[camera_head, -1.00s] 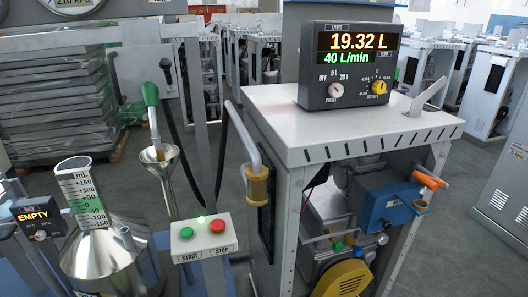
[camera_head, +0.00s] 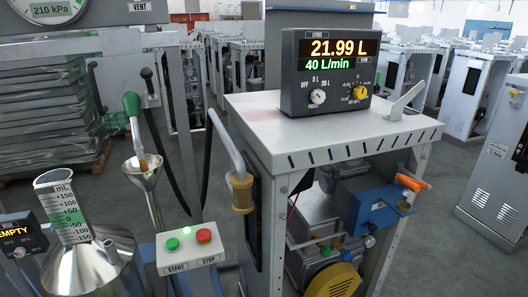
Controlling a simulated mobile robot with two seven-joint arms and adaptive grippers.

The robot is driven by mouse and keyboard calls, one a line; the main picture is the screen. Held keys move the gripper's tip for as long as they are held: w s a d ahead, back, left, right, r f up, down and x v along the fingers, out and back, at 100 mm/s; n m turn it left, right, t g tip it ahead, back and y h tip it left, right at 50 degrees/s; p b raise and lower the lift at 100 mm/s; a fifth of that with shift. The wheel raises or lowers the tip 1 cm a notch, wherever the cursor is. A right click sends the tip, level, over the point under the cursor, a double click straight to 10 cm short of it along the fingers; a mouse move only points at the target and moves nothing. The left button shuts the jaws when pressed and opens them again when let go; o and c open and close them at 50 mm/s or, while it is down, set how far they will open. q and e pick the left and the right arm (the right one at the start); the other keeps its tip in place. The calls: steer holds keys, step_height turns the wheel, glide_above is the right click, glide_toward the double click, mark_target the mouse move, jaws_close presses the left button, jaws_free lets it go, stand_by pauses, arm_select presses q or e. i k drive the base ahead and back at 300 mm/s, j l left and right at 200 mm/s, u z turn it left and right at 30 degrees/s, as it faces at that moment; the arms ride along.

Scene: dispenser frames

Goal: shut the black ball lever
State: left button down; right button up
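A small lever with a black ball knob (camera_head: 147,73) stands near-upright on the post at the left, below the VENT label. A second small dark knob (camera_head: 108,243) shows on the metal measuring can (camera_head: 78,268) at the lower left. I cannot tell from the picture which one is the black ball lever. The pump display (camera_head: 330,55) reads 21.99 L and 40 L/min. A green-handled nozzle (camera_head: 132,104) points down into a metal funnel (camera_head: 143,172). Neither of my grippers is in view.
A grey dispenser frame (camera_head: 325,135) stands at the centre with an orange-handled lever (camera_head: 412,183) on a blue box (camera_head: 378,210). A START/STOP box (camera_head: 190,250) stands in front, its light green. A small screen (camera_head: 22,245) reads EMPTY. Floor shows at the right.

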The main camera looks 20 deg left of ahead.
mark_target(146, 74)
steer(key=u, duration=1.3)
